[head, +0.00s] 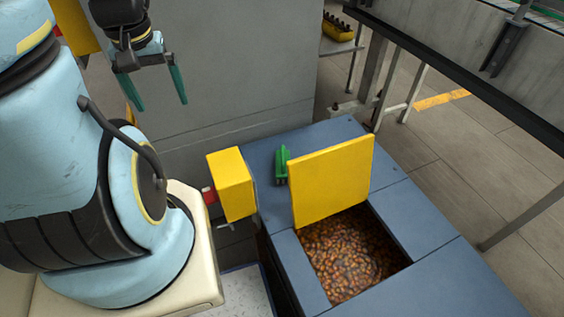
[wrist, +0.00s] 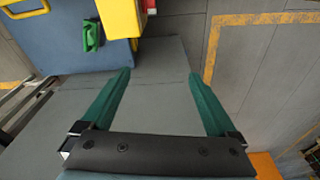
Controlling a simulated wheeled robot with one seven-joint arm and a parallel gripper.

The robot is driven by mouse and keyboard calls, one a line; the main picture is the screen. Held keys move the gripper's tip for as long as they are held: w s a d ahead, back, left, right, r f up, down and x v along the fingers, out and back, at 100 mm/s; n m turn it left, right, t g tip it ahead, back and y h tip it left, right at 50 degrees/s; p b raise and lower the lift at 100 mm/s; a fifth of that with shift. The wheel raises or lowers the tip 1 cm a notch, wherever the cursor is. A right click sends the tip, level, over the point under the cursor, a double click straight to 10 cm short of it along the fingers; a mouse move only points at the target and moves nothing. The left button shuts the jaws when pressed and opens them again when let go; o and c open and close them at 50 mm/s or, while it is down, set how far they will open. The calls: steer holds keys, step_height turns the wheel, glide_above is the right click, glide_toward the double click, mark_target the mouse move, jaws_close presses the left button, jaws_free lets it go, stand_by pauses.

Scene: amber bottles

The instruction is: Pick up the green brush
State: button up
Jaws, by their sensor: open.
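The green brush (head: 281,165) lies on the blue-grey machine top (head: 262,155), just left of an upright yellow panel (head: 335,180). The brush also shows near the top left of the wrist view (wrist: 91,36). My gripper (head: 164,107) is at the upper left of the head view, up and to the left of the brush and apart from it. Its two green fingers are spread wide with nothing between them, as they also show in the wrist view (wrist: 158,75).
A yellow box (head: 231,184) with a red part stands left of the brush. A square opening full of small brown pieces (head: 345,255) lies in front of the panel. A grey wall (head: 230,70) stands behind. Metal rails and posts stand at the right.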

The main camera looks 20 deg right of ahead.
steer(key=shift+o, duration=0.3)
steer(key=w+d+f, duration=0.4)
steer(key=w+d, duration=0.1)
steer(key=d, duration=0.2)
steer(key=m+g+y, duration=0.1)
steer(key=m+y, duration=0.1)
glide_above(284, 162)
steer(key=w+d, duration=0.3)
step_height(284, 162, down, 22)
steer(key=f, duration=0.2)
steer(key=a+f, duration=0.1)
steer(key=f, duration=0.1)
steer(key=shift+a+f, duration=0.1)
steer(key=shift+f, duration=0.2)
steer(key=shift+w+a+f+p, duration=0.15)
steer(key=shift+f+p, duration=0.35)
steer(key=shift+f, duration=1.05)
steer(key=shift+a+f+p, duration=0.15)
steer(key=shift+f+p, duration=0.3)
steer(key=shift+f, duration=1.05)
